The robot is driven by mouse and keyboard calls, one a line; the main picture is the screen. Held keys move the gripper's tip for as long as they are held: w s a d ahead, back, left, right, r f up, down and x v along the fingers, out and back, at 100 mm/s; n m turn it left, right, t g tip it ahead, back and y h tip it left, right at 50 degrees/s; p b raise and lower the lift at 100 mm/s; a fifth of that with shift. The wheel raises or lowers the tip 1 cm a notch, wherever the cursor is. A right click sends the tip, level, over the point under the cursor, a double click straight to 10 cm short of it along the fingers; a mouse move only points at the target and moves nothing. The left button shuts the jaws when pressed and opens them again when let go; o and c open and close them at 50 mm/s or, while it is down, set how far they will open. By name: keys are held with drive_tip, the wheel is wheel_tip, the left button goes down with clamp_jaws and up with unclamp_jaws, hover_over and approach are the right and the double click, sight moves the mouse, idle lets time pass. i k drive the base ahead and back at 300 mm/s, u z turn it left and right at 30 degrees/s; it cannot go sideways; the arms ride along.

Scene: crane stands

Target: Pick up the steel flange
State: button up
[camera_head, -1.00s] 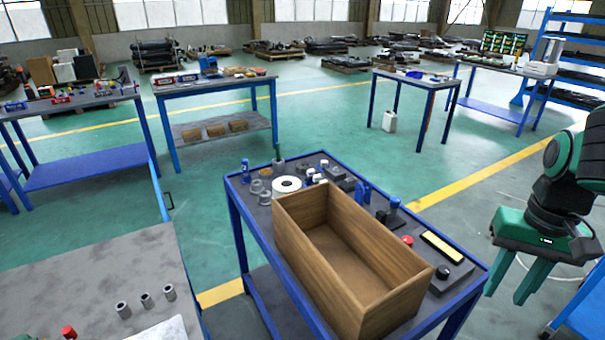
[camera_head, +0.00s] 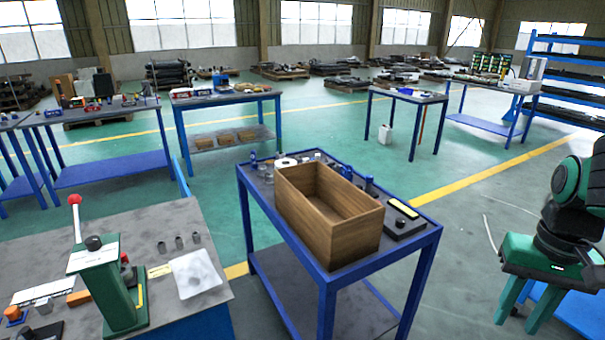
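My gripper (camera_head: 523,312) hangs at the right edge, in front of the floor and a blue surface. Its two green fingers point down and stand apart, with nothing seen between them. I cannot pick out a steel flange with certainty. A white ring-shaped piece (camera_head: 286,161) lies at the back of the blue-framed cart (camera_head: 345,278), partly hidden behind the wooden box. My gripper is well to the right of the cart and touches none of these.
An open wooden box (camera_head: 330,226) fills much of the cart top. A green press with a red-knobbed lever (camera_head: 118,290) and a white tray (camera_head: 196,273) are on the left workbench (camera_head: 215,222). Other tables stand behind. Green floor is clear between them.

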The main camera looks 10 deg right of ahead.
sight(297, 158)
drive_tip(key=k, duration=0.6)
drive_tip(key=z, duration=1.05)
drive_tip(key=i, duration=2.4)
drive_tip(key=u, duration=2.3)
